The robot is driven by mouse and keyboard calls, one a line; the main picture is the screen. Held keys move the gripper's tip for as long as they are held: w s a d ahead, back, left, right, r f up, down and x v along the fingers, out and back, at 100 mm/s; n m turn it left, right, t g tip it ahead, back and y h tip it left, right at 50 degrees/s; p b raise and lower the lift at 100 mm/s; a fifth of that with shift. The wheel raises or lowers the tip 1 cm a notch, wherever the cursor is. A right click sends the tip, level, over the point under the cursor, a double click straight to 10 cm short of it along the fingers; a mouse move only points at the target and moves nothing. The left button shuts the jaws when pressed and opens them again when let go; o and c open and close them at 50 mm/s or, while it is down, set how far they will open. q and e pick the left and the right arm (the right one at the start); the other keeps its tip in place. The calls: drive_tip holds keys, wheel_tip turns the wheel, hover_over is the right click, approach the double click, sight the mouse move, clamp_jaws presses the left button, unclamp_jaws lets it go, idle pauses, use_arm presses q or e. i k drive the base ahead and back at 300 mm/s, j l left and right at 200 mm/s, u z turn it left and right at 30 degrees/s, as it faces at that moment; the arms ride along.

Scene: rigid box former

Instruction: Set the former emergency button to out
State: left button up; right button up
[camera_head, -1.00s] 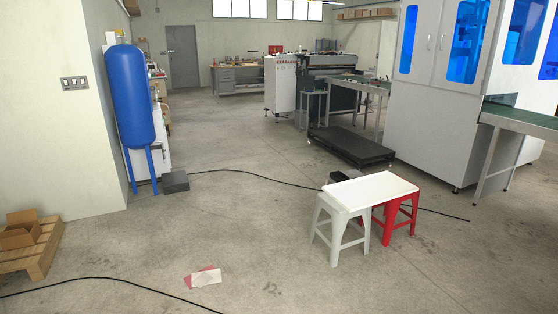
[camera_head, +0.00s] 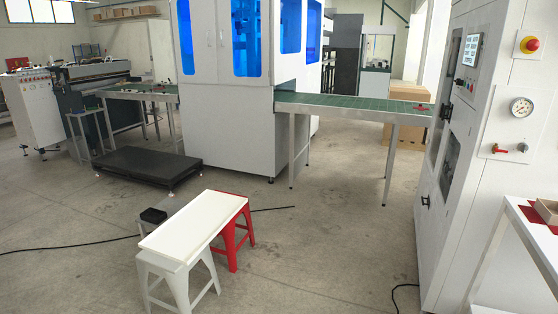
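A red emergency button (camera_head: 530,44) on a yellow base sits high on the side of a tall white machine cabinet (camera_head: 508,90) at the right of the head view. It is some distance away, and I cannot tell whether it is pressed in or out. A screen panel (camera_head: 471,49) is on the cabinet's adjoining face. A round gauge (camera_head: 521,107) and a red-handled valve (camera_head: 499,149) are below the button. Neither of my grippers is in view.
A white board (camera_head: 196,226) lies across a white stool (camera_head: 178,279) and a red stool (camera_head: 232,241) in front. A low black platform (camera_head: 148,168) and a green conveyor (camera_head: 350,105) stand beyond. A white table (camera_head: 530,245) is at right. Floor between stools and cabinet is mostly clear, with cables.

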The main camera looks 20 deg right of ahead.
sight(532, 44)
drive_tip(key=i+l+z, duration=0.1)
drive_tip(key=i+z, duration=0.15)
drive_tip(key=z, duration=0.25)
drive_tip(key=i+z, duration=0.25)
drive_tip(key=z, duration=0.2)
drive_tip(key=i+j+z, duration=0.1)
drive_tip(key=i+z, duration=0.15)
drive_tip(key=z, duration=0.25)
drive_tip(key=i+j+z, duration=0.2)
drive_tip(key=z, duration=0.25)
drive_tip(key=i, duration=0.05)
